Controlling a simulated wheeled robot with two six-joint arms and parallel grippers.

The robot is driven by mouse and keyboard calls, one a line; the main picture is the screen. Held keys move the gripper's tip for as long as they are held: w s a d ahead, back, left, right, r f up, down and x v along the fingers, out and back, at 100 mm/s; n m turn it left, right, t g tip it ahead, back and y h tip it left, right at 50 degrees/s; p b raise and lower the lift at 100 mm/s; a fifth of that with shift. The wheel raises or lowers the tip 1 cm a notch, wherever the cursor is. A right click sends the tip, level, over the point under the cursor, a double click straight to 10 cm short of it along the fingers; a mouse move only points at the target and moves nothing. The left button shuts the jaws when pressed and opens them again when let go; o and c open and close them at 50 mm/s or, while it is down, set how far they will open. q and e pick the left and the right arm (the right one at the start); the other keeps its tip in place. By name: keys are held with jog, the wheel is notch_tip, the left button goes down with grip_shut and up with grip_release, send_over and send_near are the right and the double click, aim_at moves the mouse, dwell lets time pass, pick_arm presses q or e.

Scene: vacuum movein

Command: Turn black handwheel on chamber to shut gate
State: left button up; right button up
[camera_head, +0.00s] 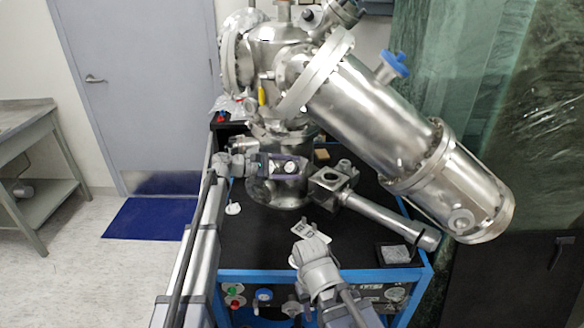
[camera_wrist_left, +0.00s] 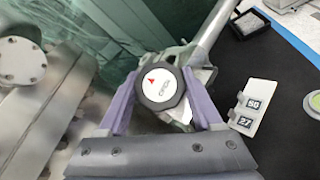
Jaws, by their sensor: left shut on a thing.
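The black handwheel (camera_wrist_left: 161,88) is a small many-sided knob with a white cap, a red triangle and lettering. My left gripper (camera_wrist_left: 163,110) has its purple fingers on either side of the handwheel and is shut on it. In the head view the handwheel (camera_head: 291,167) shows as a small white-capped knob at the end of my left gripper (camera_head: 285,166), low on the steel chamber (camera_head: 281,103). My right arm reaches up from the bottom of the head view, but its fingers do not show. The gate itself is hidden.
A thick steel cylinder (camera_head: 375,115) slants down to the right. A thin steel tube (camera_head: 385,218) runs right from a block (camera_head: 335,178). Number tags (camera_head: 322,226) lie on the black bench top (camera_head: 265,245), and a small tray (camera_head: 394,254) sits at its right.

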aim_at(288, 167)
dwell(0.3)
pick_arm(q)
jog(key=o, duration=1.4)
jog(key=p+v, duration=0.1)
jog(key=v, duration=0.5)
jog(key=shift+a+r, duration=0.15)
jog(key=shift+a, duration=0.1)
jog(key=shift+s+a, duration=0.2)
jog(key=shift+a, duration=0.45)
